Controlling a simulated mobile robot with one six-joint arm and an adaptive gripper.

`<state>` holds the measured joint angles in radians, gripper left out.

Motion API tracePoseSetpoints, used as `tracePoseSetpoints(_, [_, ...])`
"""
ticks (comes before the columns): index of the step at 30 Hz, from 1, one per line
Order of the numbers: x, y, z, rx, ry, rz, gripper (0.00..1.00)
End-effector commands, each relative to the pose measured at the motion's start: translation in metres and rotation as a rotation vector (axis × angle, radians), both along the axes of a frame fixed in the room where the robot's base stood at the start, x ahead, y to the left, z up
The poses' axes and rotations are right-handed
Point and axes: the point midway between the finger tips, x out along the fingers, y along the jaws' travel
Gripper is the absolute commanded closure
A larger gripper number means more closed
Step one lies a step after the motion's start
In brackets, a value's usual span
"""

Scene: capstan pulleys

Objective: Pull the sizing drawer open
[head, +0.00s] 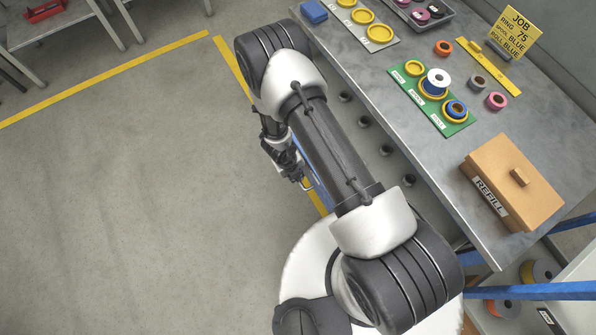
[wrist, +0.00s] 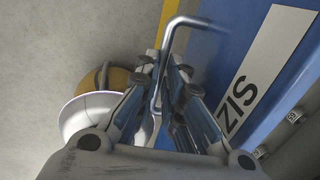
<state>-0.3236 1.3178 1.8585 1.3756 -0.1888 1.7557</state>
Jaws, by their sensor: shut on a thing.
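The blue sizing drawer (wrist: 222,40) fills the right of the wrist view, with a white label (wrist: 268,65) on its front reading "SIZ"; the rest of the lettering is cut off. A bent metal bar handle (wrist: 170,38) stands out from the front. My gripper (wrist: 163,82) is shut on this handle, one finger on each side. In the head view my gripper (head: 300,180) is low beside the bench, partly behind my arm. Only a narrow blue strip of the drawer (head: 315,183) shows there. How far the drawer stands out cannot be told.
The steel bench top (head: 455,165) holds a green tray (head: 462,125) with spools, a wooden REFILL box (head: 512,180) and a yellow job sign (head: 514,32). Open grey floor (head: 120,200) lies left of my arm, with yellow floor lines (head: 110,77).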

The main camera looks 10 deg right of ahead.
Motion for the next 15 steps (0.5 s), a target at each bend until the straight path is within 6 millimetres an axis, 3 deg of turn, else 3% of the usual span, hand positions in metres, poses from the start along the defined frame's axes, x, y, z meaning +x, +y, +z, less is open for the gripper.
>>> tracePoseSetpoints(8, [0.0003,0.0003,-0.0002,0.000,-0.001,0.000,1.00])
tracePoseSetpoints(9, [0.0004,0.0002,-0.0002,0.000,-0.001,0.000,0.90])
tracePoseSetpoints(15, [0.0003,0.0001,-0.0002,0.000,0.000,0.000,0.77])
